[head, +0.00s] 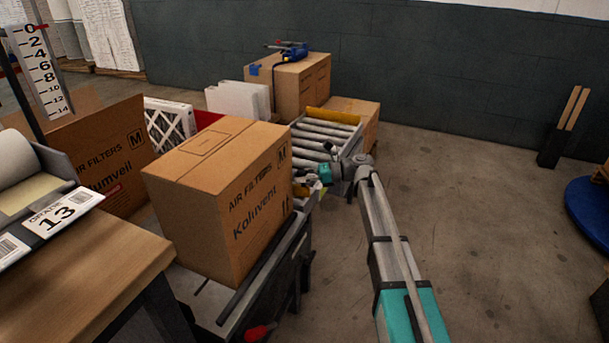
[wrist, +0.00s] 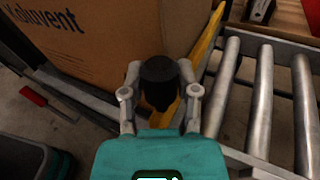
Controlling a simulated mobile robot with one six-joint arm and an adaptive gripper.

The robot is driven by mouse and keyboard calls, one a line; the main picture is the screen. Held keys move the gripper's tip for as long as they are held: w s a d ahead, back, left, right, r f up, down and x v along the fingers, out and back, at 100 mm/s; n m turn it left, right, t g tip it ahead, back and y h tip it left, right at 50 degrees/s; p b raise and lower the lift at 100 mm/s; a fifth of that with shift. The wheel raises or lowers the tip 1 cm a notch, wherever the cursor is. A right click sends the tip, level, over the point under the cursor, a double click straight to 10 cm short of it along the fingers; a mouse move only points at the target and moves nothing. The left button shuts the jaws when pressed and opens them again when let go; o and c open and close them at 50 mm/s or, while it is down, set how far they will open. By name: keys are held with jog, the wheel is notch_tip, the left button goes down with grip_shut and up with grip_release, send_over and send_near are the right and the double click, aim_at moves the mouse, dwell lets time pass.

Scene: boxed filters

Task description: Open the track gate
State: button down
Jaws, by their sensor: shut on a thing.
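The track gate is a yellow bar (wrist: 208,50) in the wrist view, set between the large carton and the metal rollers. A small part of its yellow (head: 300,190) shows in the head view beside the carton, mostly hidden. A black knob (wrist: 158,78) stands at the gate. My gripper (wrist: 160,92) is shut on this black knob, one finger on each side. In the head view my gripper (head: 312,182) is at the carton's right edge, at the near end of the rollers. The large Koluvent carton (head: 222,195) stands upright, close behind the gate.
The roller track (head: 325,140) runs back to a yellow end bar (head: 333,116). A red handle (head: 258,332) sticks out below the carton. A wooden table (head: 85,260) is at the near left. More cartons (head: 300,85) stand behind.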

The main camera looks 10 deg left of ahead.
jog(key=shift+c, duration=1.6)
grip_release()
